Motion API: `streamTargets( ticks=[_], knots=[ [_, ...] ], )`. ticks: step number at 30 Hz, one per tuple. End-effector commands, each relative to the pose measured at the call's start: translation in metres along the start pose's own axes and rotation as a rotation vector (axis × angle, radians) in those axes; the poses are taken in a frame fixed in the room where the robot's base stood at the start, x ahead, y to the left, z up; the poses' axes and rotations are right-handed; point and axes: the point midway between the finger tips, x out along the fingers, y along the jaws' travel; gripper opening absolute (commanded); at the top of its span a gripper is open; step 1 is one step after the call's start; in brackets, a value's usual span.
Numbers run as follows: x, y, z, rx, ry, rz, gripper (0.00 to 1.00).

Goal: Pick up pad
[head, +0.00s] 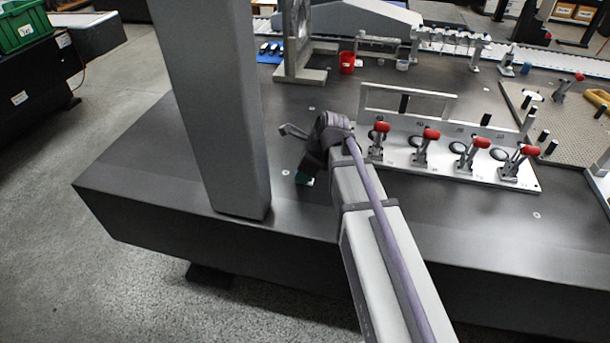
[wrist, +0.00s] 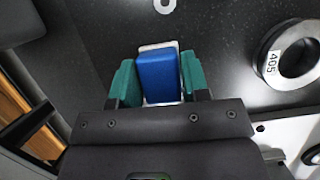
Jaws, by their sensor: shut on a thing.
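The pad (wrist: 158,76) is a blue block with rounded edges and shows in the wrist view. A white edge or base shows around and under it. My gripper (wrist: 158,82) has two teal fingertips, one on each side of the pad, and is shut on it. In the head view my gripper (head: 304,178) is low over the dark table, to the right of the grey column, and the pad is hidden by the arm there. I cannot tell whether the pad still touches the surface below.
A fixture plate (head: 455,171) with red-handled clamps stands close on the right. A grey column (head: 213,110) rises on the left. A ring marked 405 (wrist: 291,55) lies right of the pad. A red cup (head: 347,62) stands farther back. The table's front edge is near.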

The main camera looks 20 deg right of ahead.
Motion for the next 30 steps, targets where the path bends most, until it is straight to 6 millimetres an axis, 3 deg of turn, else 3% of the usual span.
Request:
streamTargets(
  ticks=[5,14,25,30],
  knots=[
    [0.0,0.0,0.0,0.0,0.0,0.0,0.19],
    [-0.006,0.0,0.003,0.0,0.0,0.0,0.18],
    [-0.082,0.0,0.034,0.0,0.0,0.0,0.18],
    [-0.096,0.0,0.04,0.0,0.0,0.0,0.18]
  ],
)
